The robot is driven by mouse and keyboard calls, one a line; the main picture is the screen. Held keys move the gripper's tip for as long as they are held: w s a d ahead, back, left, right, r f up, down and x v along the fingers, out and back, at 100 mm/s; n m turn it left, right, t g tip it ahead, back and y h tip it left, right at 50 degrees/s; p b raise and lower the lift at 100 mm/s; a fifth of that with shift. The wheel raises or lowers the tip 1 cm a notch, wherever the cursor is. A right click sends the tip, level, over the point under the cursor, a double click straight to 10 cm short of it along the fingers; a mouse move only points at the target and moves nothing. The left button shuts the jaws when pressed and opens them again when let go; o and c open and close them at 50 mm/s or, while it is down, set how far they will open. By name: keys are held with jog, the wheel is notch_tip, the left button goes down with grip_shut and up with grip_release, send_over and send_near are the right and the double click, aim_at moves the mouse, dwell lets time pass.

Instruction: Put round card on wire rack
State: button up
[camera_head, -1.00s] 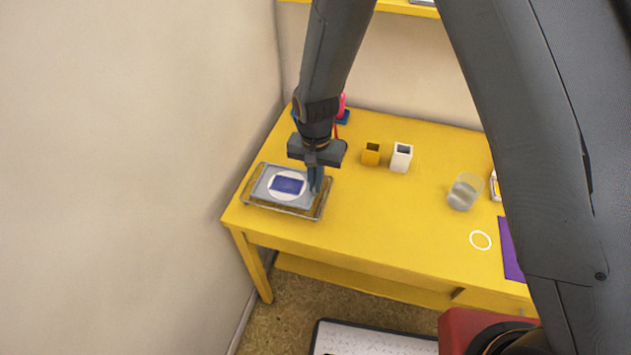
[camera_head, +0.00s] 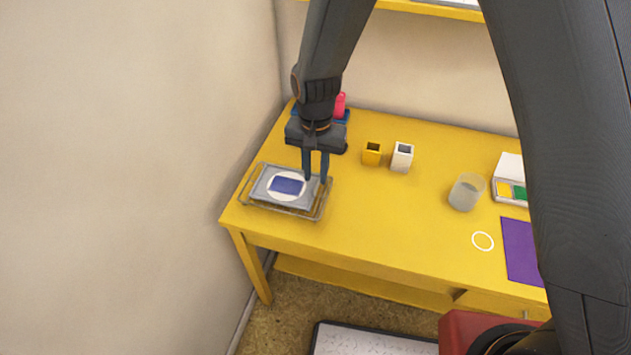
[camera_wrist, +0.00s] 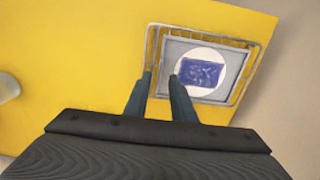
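The round card (camera_head: 287,174) is white with a blue rectangle on it. It lies flat on a grey slab on the wire rack (camera_head: 316,213) at the table's left end. The wrist view shows the card (camera_wrist: 206,53) and the rack's wire rim (camera_wrist: 243,92) from above, with marks in the blue patch. My gripper (camera_head: 315,180) is over the rack's right end, beside the card. In the wrist view my gripper (camera_wrist: 160,77) has its two fingers apart with nothing between them.
A yellow cup (camera_head: 371,154) and a white cup (camera_head: 401,158) stand right of my gripper. A clear glass (camera_head: 465,193), a white ring (camera_head: 482,241) and a purple sheet (camera_head: 521,251) are farther right.

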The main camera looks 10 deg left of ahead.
notch_tip(320, 180, up, 8)
jog(key=b, duration=0.2)
jog(key=s+d+r, duration=0.1)
jog(key=s+d, duration=0.2)
jog(key=d, duration=0.7)
jog(key=s+d+r+t, duration=0.1)
jog(key=s+d, duration=0.2)
jog(key=d, duration=0.7)
jog(key=s+d+r+n, duration=0.1)
jog(key=s+d, duration=0.2)
jog(key=d, duration=0.7)
jog(key=shift+d+r, duration=0.15)
jog(key=shift+r, duration=0.25)
